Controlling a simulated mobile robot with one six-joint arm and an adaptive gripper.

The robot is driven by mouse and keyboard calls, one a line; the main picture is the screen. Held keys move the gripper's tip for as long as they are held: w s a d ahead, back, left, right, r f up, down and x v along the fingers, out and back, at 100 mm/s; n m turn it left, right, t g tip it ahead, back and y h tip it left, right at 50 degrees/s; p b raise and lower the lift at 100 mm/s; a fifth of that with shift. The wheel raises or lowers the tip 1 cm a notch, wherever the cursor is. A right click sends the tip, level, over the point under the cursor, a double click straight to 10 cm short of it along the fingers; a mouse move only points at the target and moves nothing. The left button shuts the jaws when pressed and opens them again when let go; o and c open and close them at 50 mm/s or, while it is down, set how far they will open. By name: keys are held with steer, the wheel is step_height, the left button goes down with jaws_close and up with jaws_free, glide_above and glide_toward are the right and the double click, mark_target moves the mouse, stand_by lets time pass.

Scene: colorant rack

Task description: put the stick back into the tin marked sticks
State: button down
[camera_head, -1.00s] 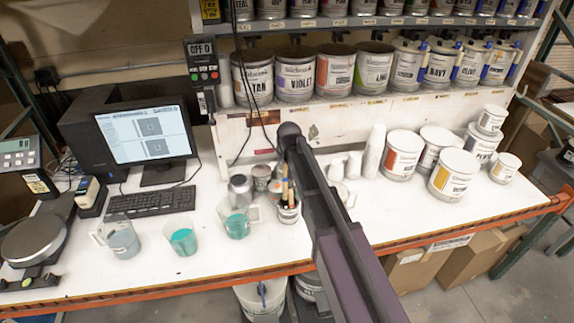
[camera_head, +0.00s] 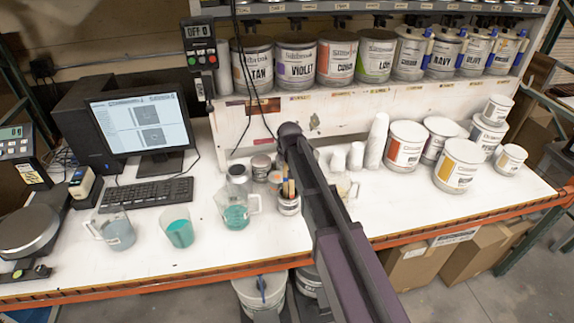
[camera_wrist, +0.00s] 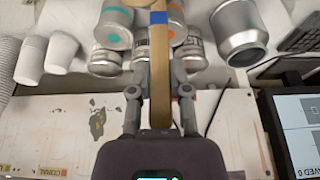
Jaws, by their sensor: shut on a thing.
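A small tin (camera_head: 289,206) holding several upright sticks (camera_head: 288,186) stands on the white bench, just left of my arm in the head view; its label is too small to read. My gripper (camera_wrist: 158,82) is shut on a flat wooden stick (camera_wrist: 158,48) with a blue band, seen in the wrist view. The stick points away from the fingers, toward the top of that view, and passes in front of several cans. My gripper and the held stick are hidden behind my arm in the head view. I cannot pick out the sticks tin in the wrist view.
A beaker with teal liquid (camera_head: 237,214) and a metal can (camera_head: 238,178) stand close left of the tin. White cup stacks (camera_head: 376,142) and paint cans (camera_head: 404,150) stand to the right. A shelf of labelled cans is behind. The front bench strip is mostly clear.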

steer(key=shift+f+b, duration=0.9)
steer(key=shift+f, duration=0.25)
steer(key=c, duration=0.5)
jaws_free()
